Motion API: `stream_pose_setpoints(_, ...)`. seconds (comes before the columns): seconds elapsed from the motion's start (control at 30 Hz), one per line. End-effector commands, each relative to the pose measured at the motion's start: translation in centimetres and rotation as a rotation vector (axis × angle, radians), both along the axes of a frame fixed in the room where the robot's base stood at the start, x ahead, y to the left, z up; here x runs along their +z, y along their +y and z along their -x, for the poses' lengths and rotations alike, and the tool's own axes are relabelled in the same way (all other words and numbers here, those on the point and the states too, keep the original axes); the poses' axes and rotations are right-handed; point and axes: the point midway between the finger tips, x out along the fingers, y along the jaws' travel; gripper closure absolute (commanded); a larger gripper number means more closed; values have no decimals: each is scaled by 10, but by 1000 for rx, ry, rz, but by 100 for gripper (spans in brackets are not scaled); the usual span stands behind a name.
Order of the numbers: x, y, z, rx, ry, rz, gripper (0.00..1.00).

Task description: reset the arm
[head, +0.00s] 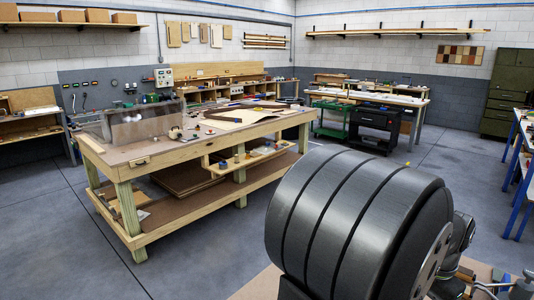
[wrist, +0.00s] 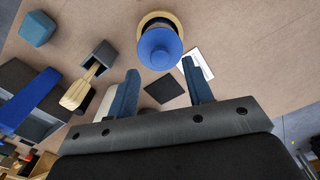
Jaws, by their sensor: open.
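My gripper (wrist: 160,68) shows in the wrist view, with its two blue-faced fingers spread apart and nothing between them. Its fingertips are near a round blue object (wrist: 158,47) with a wooden ring around it, on a brown work surface (wrist: 110,22). I cannot tell how high the fingers are above that surface. In the head view a large dark grooved cylinder fills the lower right, and I cannot make out the gripper there.
In the wrist view, a teal block (wrist: 37,28), a wooden-handled tool (wrist: 78,92), a dark square (wrist: 163,90) and a white card (wrist: 198,63) lie around the gripper. In the head view a wooden workbench (head: 135,157) stands left of centre, with open grey floor around it.

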Motion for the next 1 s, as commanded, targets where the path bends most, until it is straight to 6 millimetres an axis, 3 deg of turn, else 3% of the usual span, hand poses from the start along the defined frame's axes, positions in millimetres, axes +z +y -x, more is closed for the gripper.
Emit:
stream_pose_setpoints(0.2, -29, 0, 0, 0, 1, -2, 53)
stream_pose_setpoints(0.43, -38, 0, 0, 0, 0, 0, 53)
stream_pose_setpoints(0.77, -34, 0, 0, 0, -1, 2, 53)
stream_pose_setpoints(1.0, -5, -1, -1, 0, -3, 4, 53)
